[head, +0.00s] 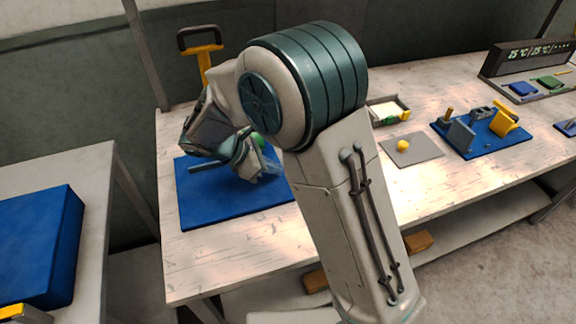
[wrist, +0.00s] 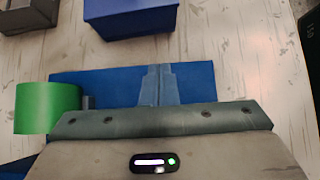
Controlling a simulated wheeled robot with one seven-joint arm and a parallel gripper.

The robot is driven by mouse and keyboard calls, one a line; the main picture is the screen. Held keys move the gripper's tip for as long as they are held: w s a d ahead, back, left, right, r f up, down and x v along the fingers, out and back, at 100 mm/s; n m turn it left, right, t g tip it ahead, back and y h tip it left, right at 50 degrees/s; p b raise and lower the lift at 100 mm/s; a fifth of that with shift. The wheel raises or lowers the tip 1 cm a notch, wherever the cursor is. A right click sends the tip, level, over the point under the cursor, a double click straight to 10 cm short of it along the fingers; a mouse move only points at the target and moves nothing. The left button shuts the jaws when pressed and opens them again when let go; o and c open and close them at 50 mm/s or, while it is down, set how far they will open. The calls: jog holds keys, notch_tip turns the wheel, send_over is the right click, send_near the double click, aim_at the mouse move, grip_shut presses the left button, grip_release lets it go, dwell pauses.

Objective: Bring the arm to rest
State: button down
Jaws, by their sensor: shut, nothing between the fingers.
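My arm stands large across the middle of the head view and bends down to the left. My gripper (head: 268,172) is low over a blue mat (head: 225,206) on the pale wooden table. In the wrist view, the two grey-blue fingers of my gripper (wrist: 158,72) lie together over the blue mat (wrist: 95,80), with nothing between them. A green round thing (wrist: 48,108) stands left of the fingers, apart from them. A bit of green (head: 259,140) also shows behind the gripper in the head view. I cannot tell whether the fingertips touch the mat.
A yellow, dark-handled stand (head: 205,62) rises behind the mat. A yellow ball (head: 403,145) sits on a grey pad (head: 425,157). Parts stand on another blue mat (head: 487,150) at right. A blue box (head: 40,245) is on the left table. My arm hides the table's middle.

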jog(key=v, duration=0.8)
jog(key=s+d+r+m+y, duration=0.1)
jog(key=s+d+m+y, duration=0.3)
jog(key=s+d+m, duration=0.4)
jog(key=s+d+r+m+y, duration=0.2)
jog(key=s+d+m+y, duration=0.2)
jog(key=s+d+m, duration=0.4)
jog(key=shift+d+r+m+y, duration=0.15)
jog(key=shift+d+m+y, duration=0.15)
jog(key=shift+d+m, duration=2.15)
jog(key=shift+s+a, duration=0.1)
jog(key=shift+a, duration=0.1)
